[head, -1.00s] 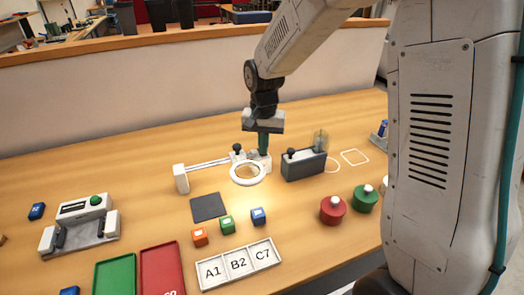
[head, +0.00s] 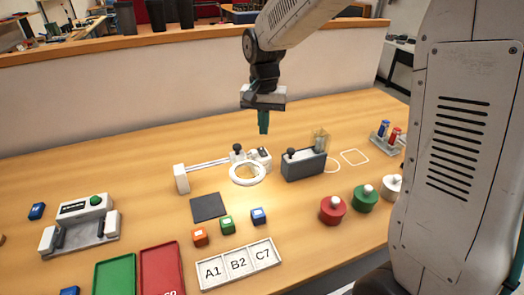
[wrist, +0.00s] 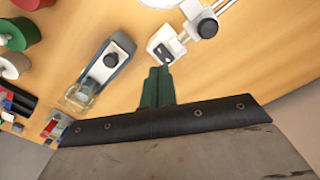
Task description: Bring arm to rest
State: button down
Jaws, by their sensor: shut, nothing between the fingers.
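My gripper (head: 263,122) hangs above the back of the table, pointing down, with its green fingers together and nothing held. In the head view it is above and behind the white ring fixture (head: 247,173), clear of it. In the wrist view my gripper's fingers (wrist: 157,72) show closed, near the white block of the fixture (wrist: 168,45).
A dark grey device (head: 303,164) with a clear part stands right of the ring. Red (head: 333,210) and green (head: 365,199) knobbed cylinders stand at the right. Small cubes, the A1 B2 C7 tray (head: 238,264) and red and green trays lie in front. A low wall (head: 120,108) stands behind.

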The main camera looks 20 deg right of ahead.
jog(key=shift+r, duration=0.15)
dwell(0.4)
jog(key=s+d+r+n, duration=0.1)
jog(key=s+r+n, duration=0.2)
jog(key=s, duration=1.2)
jog(key=s+d+r+n+t, duration=0.1)
jog(key=s+d+r+n, duration=0.1)
jog(key=s, duration=1.3)
jog(key=shift+r+n, duration=0.5)
jog(key=shift+r, duration=0.4)
